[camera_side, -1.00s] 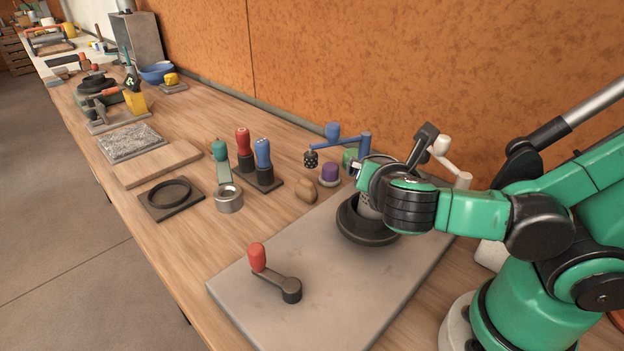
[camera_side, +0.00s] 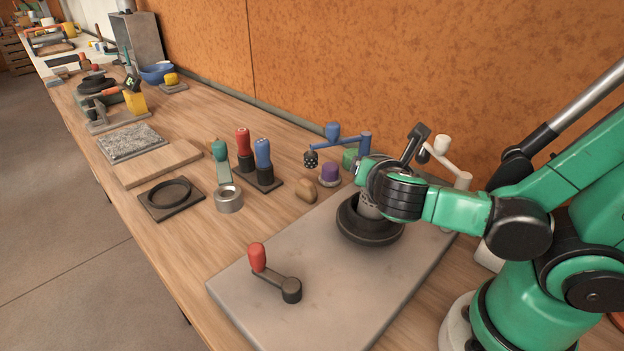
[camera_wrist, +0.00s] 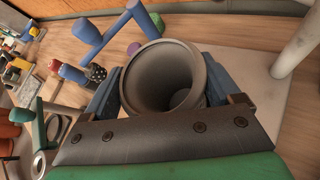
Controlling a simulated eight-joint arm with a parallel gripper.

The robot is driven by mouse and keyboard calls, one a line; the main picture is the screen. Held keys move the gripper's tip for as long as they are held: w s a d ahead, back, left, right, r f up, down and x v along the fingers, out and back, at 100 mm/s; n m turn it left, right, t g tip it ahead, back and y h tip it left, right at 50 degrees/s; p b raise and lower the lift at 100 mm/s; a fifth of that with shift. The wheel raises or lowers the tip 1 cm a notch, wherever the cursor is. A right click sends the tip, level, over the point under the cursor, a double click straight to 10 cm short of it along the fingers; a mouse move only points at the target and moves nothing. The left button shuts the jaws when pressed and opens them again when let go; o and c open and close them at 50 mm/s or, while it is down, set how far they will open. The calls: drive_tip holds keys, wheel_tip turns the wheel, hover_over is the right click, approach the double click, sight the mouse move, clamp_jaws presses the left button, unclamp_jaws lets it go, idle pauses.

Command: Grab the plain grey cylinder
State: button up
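The plain grey cylinder (camera_side: 369,211) is hollow and stands upright in the opening of a black round ring base (camera_side: 350,227). In the wrist view the cylinder (camera_wrist: 137,82) shows its open top and inner wall. My gripper (camera_side: 376,188) is around its upper part. In the wrist view the blue-grey fingers of my gripper (camera_wrist: 163,85) lie against its left and right sides, with no clear gap. My gripper hides much of the cylinder in the side view, and I cannot tell whether its bottom is off the base.
A grey board (camera_side: 330,315) lies under the ring base. A red-handled crank (camera_side: 258,258) is at its front left. A blue-armed stand (camera_side: 350,138), a purple-topped knob (camera_side: 329,172) and a brown lump (camera_side: 306,190) are behind. A black lever and pale post (camera_side: 463,182) stand close right.

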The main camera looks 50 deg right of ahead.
drive_tip(key=shift+c, duration=0.8)
drive_tip(key=shift+r, duration=0.15)
